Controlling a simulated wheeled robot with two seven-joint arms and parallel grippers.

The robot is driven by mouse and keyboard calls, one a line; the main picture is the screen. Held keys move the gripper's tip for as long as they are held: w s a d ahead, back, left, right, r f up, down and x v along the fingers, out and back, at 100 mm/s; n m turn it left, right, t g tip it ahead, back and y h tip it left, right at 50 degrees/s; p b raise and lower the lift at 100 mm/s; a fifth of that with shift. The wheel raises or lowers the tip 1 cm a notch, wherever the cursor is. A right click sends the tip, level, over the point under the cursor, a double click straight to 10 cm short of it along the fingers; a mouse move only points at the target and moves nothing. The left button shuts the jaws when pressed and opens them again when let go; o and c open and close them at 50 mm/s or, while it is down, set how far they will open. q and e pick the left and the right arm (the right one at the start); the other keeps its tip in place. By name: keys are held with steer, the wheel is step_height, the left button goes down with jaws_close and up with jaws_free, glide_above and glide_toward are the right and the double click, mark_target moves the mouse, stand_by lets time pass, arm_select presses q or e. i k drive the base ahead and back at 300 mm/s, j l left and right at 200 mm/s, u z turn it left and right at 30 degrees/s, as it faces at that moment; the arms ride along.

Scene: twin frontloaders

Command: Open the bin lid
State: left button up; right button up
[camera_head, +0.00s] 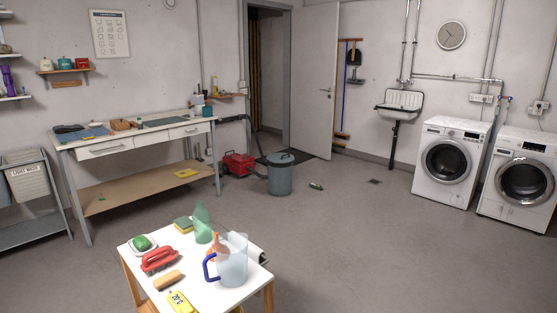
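Neither of my grippers shows in the head view, and nothing is touching the bin.
A small white table (205,288) with a jug, brushes and a bottle stands close in front. A workbench (140,139) lines the left wall. A red vacuum (238,164) is beside the bin. A small green item (316,186) lies on the floor. Two washing machines (449,163) stand right.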

mark_target(278, 158)
steer(key=i+l+z, duration=0.45)
steer(key=i+z, duration=0.65)
steer(key=i+l+z, duration=0.15)
steer(key=i, duration=0.35)
steer(key=i+z, duration=0.1)
steer(key=i, duration=0.45)
steer(key=i+j+u, duration=0.1)
steer(key=i+u, duration=0.75)
steer(key=i+l+u, duration=0.2)
steer(key=i+u, duration=0.25)
steer(key=i+j+u, duration=0.1)
steer(key=i+u, duration=0.2)
steer(key=i, duration=0.15)
steer(key=i+u, duration=0.25)
steer(key=i, duration=0.2)
steer(key=i+z, duration=0.25)
steer(key=i, duration=0.75)
steer(key=i+z, duration=0.25)
steer(key=i, duration=0.7)
